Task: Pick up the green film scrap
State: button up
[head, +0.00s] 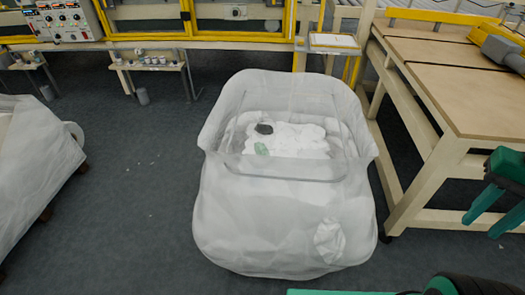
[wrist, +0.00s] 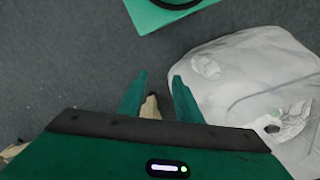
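The green film scrap (head: 261,149) is a small pale green crumpled piece lying on white wadding inside a translucent-lined bin (head: 285,225). A dark scrap (head: 265,129) lies just behind it. In the wrist view the bin (wrist: 235,70) is at the right, with the dark scrap (wrist: 272,129) and a faint greenish patch (wrist: 297,112) that looks like the film scrap. My gripper (head: 481,228) is at the right edge of the head view, well right of the bin. In the wrist view its green fingers (wrist: 160,76) are apart, with nothing between them.
A wooden-topped workbench (head: 465,95) stands right of the bin, near my gripper. A white-wrapped roll (head: 35,150) is at the left. Yellow-framed machinery (head: 150,25) and a small shelf with cups (head: 152,66) are behind.

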jog(key=shift+o, duration=1.2)
jog(key=o, duration=0.5)
jog(key=shift+s+r, duration=0.2)
jog(key=shift+s, duration=0.1)
jog(key=shift+o, duration=0.6)
jog(key=w+f+m+t+h, duration=0.1)
jog(key=w, duration=1)
jog(key=shift+w+d+f+m, duration=0.15)
jog(key=shift+w+m, duration=0.05)
jog(key=shift+m, duration=0.2)
jog(key=w+a+f+m+t, duration=0.2)
jog(key=w+a+f, duration=0.15)
jog(key=w, duration=0.65)
jog(key=w+a+f+m+t, duration=0.1)
jog(key=w+a+f, duration=0.25)
jog(key=w, duration=0.65)
jog(key=m+t+y, duration=0.7)
jog(key=m+y, duration=0.1)
jog(key=m, duration=1)
send_over(261, 153)
jog(key=s+d, duration=0.4)
jog(key=s, duration=0.2)
notch_tip(261, 153, down, 28)
jog(key=shift+w+a+f, duration=0.1)
jog(key=shift+f, duration=0.05)
jog(key=shift+w+a+f, duration=0.3)
jog(key=shift+w+a, duration=0.05)
jog(key=shift+w, duration=0.05)
jog(key=shift+x, duration=3.15)
